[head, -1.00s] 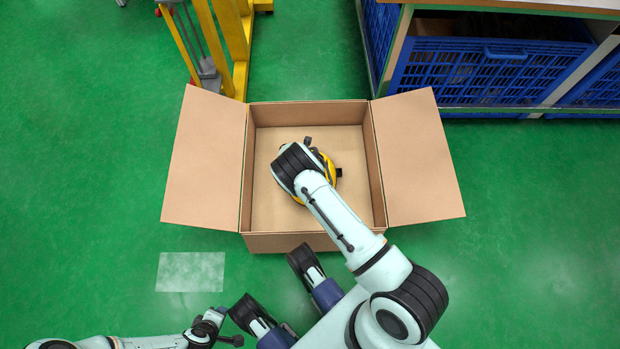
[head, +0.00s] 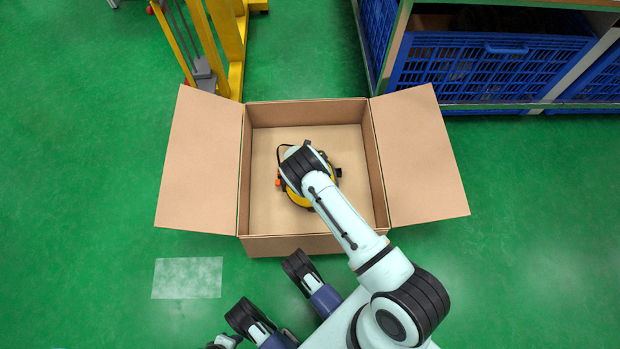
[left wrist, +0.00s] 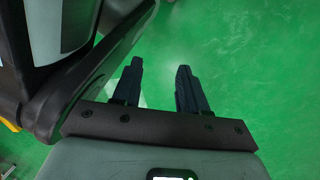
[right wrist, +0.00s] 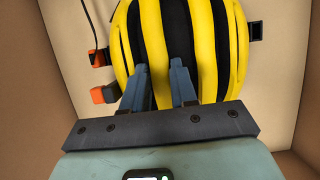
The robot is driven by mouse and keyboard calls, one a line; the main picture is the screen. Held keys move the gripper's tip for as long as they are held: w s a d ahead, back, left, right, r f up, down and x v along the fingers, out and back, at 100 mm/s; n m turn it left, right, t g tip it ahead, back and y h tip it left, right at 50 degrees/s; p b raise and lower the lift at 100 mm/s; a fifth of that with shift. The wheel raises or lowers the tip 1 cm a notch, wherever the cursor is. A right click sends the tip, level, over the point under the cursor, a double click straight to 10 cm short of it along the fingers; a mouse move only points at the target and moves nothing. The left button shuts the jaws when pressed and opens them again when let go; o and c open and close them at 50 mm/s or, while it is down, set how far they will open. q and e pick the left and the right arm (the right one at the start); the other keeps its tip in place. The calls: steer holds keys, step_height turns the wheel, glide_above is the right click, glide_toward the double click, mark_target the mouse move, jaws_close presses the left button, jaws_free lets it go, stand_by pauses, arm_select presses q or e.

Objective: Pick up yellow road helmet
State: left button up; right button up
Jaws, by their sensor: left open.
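The yellow road helmet (head: 298,199) with black stripes lies in the open cardboard box (head: 262,215), partly hidden under my right arm in the head view. In the right wrist view the helmet (right wrist: 209,45) fills the upper middle, with orange-and-black buckles at its left. My right gripper (right wrist: 159,65) is at the helmet, its two fingers apart over the striped shell. Whether they press on it I cannot tell. In the head view my right fingers are hidden by the wrist. My left gripper (left wrist: 160,64) is open and empty above the green floor.
The box flaps are folded out left (head: 200,160) and right (head: 420,155). A yellow lift frame (head: 228,50) stands behind the box at left. A shelf with blue crates (head: 470,70) is at back right. The green floor left of the box is clear.

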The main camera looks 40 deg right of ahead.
jaws_close()
steer(key=shift+r, duration=0.1)
